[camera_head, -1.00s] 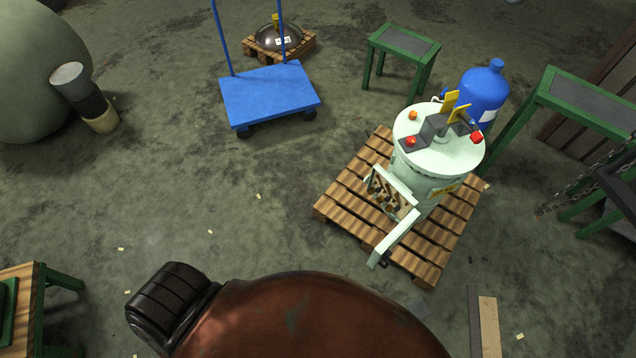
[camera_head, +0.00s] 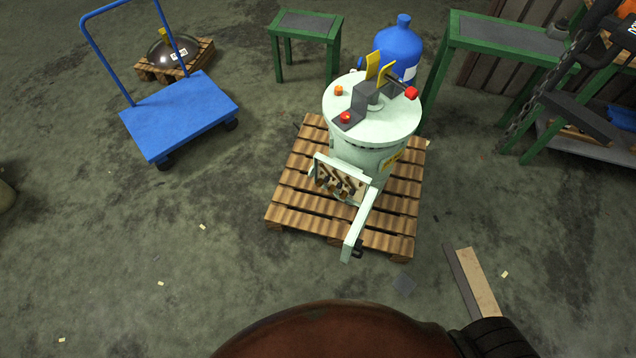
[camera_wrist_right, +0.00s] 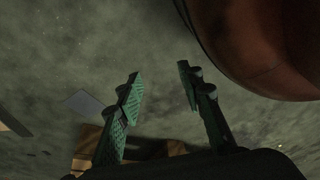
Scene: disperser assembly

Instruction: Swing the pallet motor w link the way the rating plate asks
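The pallet motor (camera_head: 372,125), a pale green upright drum, stands on a wooden pallet (camera_head: 290,205) in the head view. Its lid carries a dark bracket, yellow tabs and red and orange knobs. On its front is an open pale-framed box (camera_head: 340,181) with dark parts inside. A pale green link bar (camera_head: 361,222) sticks out beside the box, toward me, with a dark end. My right gripper (camera_wrist_right: 160,74) is open and empty in the right wrist view, over floor. My left gripper is not in view.
A blue cart (camera_head: 180,112) stands left, with a dark dome (camera_head: 172,52) on a small pallet behind. Green tables (camera_head: 305,26) and a blue bottle (camera_head: 397,52) stand behind the motor. A plank (camera_head: 478,282) lies at front right.

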